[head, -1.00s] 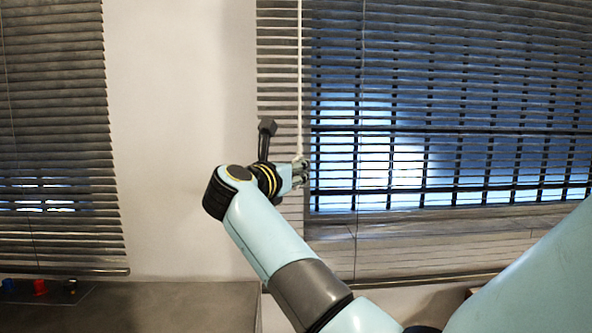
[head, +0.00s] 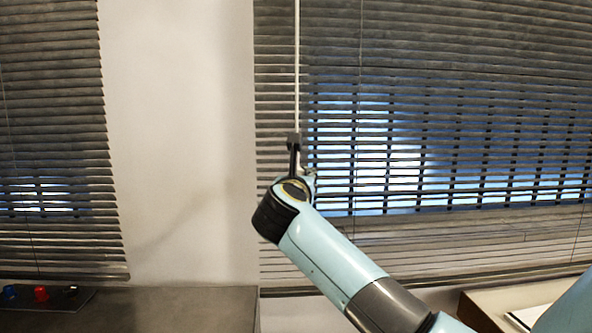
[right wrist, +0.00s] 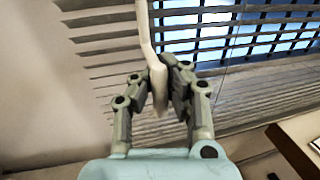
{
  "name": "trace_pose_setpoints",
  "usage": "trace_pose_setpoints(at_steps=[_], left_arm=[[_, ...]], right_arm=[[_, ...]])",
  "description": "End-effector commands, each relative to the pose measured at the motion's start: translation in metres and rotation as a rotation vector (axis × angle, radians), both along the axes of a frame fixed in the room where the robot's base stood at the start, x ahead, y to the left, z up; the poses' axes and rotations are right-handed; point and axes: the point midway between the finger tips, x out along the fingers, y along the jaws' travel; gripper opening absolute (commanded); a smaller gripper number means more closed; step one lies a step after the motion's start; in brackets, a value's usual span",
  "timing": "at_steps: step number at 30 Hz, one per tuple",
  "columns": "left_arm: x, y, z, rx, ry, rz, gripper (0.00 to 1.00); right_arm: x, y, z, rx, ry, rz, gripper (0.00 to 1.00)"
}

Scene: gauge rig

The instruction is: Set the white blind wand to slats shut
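The white blind wand (head: 297,75) hangs in front of the left part of the large blind (head: 450,130). In the right wrist view the thicker lower end of the wand (right wrist: 157,85) is between the two fingers of my right gripper (right wrist: 158,92), which look closed on it. In the head view my right gripper (head: 309,173) is mostly hidden behind its own wrist. The slats are tilted, with blue light showing through narrow gaps in the middle rows; the upper rows look nearly closed. My left gripper is not in view.
A second blind (head: 50,130) hangs at the left, past a bare pale wall (head: 175,130). A dark counter (head: 180,305) below carries small blue, red and black knobs on a panel (head: 45,298). A light-topped surface (head: 490,300) stands at the lower right.

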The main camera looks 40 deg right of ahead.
Motion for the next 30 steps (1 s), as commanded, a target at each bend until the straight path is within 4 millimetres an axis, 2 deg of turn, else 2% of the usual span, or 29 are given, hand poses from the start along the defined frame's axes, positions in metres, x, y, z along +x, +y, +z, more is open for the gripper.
trace_pose_setpoints(at_steps=[1,12,21,30], left_arm=[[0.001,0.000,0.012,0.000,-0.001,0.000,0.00],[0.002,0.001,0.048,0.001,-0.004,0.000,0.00],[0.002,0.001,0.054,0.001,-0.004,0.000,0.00],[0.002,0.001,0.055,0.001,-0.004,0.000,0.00]], right_arm=[[-0.003,-0.004,0.010,-0.013,-0.001,0.043,0.00],[-0.009,-0.021,0.008,-0.010,0.001,0.379,0.00],[-0.010,-0.030,0.005,-0.007,-0.001,0.566,0.00],[-0.009,-0.035,0.004,-0.005,-0.005,0.644,0.00]])
